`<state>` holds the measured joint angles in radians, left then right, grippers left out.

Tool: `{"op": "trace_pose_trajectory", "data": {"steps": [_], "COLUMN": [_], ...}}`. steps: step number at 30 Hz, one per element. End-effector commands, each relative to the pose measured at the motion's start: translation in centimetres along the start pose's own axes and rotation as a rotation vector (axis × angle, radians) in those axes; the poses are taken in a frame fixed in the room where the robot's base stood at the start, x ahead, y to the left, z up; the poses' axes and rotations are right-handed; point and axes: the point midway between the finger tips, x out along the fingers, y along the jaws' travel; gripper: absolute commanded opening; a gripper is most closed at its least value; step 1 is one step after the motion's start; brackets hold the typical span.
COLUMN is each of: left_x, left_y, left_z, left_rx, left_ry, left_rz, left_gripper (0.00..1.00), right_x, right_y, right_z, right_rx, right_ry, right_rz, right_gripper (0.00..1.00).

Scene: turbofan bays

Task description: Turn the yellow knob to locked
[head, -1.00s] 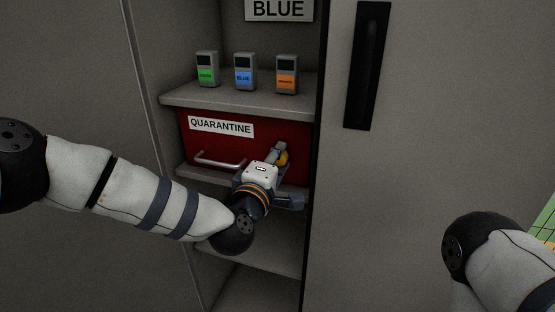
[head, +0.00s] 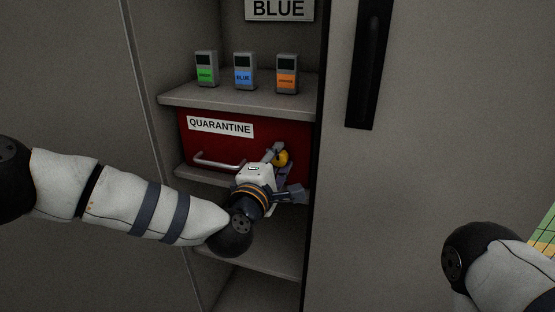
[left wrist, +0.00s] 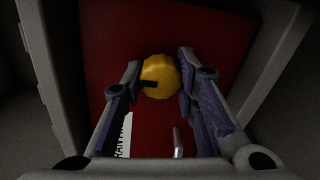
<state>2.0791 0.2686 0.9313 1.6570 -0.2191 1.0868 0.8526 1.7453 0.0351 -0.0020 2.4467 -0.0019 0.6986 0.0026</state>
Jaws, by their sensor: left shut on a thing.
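The yellow knob (head: 282,157) sits at the right side of the red drawer front (head: 184,151) marked QUARANTINE. My left gripper (head: 279,158) reaches in from the left and is shut on the knob, partly hiding it in the head view. In the left wrist view the knob (left wrist: 160,76) lies between the two fingers of my left gripper (left wrist: 159,80), one finger on each side. A dark mark shows on the knob's face. My right gripper is out of view; only part of my right arm shows at the lower right.
A silver handle (head: 218,163) is on the drawer front, left of the knob. A shelf (head: 228,102) above holds a green-labelled device (head: 206,69), a blue-labelled device (head: 244,72) and an orange-labelled device (head: 287,75). A cabinet door with a black handle (head: 368,65) stands to the right.

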Motion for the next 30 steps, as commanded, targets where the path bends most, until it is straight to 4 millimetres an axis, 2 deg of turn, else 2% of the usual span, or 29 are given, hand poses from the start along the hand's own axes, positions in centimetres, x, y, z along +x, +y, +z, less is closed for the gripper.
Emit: {"op": "trace_pose_trajectory", "data": {"steps": [3, 4, 6, 14, 17, 27, 30], "left_x": [0.0, 0.0, 0.0, 0.0, -0.8, -9.4, -11.0], "left_y": [-0.1, -0.1, -0.1, 0.0, -0.1, -0.1, -0.1], "left_z": [0.1, 0.1, 0.1, 0.1, 0.0, 0.1, 0.1], "left_rx": [-0.001, -0.001, -0.001, 0.000, 0.001, -0.002, 0.000], "left_ry": [-0.004, -0.003, -0.003, -0.001, -0.002, -0.003, -0.003], "left_rz": [-0.002, -0.002, -0.002, -0.001, -0.002, -0.004, -0.003], "left_gripper": [0.00, 0.34, 0.48, 0.48, 0.48, 0.48, 0.48], "right_x": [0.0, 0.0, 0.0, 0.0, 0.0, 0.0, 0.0], "right_y": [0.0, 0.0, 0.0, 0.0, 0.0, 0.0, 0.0], "right_z": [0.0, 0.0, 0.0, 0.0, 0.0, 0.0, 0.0], "right_rx": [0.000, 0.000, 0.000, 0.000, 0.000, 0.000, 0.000], "right_ry": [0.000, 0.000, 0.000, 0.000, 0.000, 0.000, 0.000], "right_rz": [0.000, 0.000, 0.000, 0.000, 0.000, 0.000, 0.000], "right_gripper": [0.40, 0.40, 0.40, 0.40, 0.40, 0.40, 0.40]}}
